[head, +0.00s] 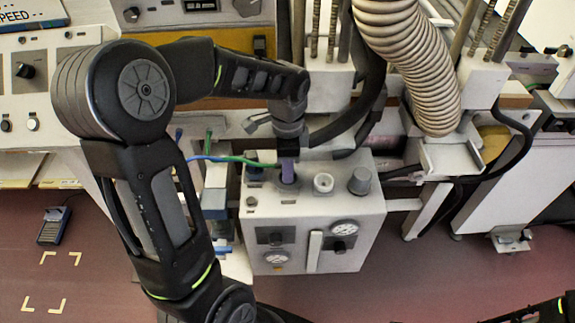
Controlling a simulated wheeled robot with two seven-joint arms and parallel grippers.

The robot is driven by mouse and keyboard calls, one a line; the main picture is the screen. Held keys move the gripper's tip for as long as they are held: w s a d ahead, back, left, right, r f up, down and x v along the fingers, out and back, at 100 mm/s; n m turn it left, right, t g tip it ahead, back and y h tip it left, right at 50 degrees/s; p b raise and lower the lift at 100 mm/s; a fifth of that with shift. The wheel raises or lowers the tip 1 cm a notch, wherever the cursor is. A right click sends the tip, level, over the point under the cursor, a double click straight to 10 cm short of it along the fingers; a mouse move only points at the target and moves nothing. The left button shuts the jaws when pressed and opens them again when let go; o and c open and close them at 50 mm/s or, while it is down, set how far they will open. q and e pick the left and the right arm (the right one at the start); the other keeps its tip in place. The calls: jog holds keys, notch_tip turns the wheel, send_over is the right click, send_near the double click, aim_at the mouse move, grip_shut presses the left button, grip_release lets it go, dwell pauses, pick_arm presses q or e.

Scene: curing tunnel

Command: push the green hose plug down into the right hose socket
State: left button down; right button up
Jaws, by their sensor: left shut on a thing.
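My left gripper (288,156) reaches down from above over the grey control box. It is shut on the green hose plug (287,171), whose visible body looks purple-grey. A green hose (245,161) runs into the plug from the left. The plug stands about upright at the left opening in the box top; I cannot tell how deep it sits. The right hose socket (323,182), a pale ring with a dark hole, is just right of the plug and looks empty. My right gripper is out of view; only a dark piece of arm shows at the lower right.
The control box (314,208) has a grey knob (359,181) right of the sockets and gauges (344,228) on its front. A thick ribbed duct (420,60) and black cables stand behind and right.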

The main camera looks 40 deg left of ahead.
pick_arm(q)
jog(key=shift+f, duration=0.1)
dwell(0.3)
jog(key=c, duration=1)
grip_release()
notch_tip(320, 180, up, 8)
jog(key=shift+f, duration=0.1)
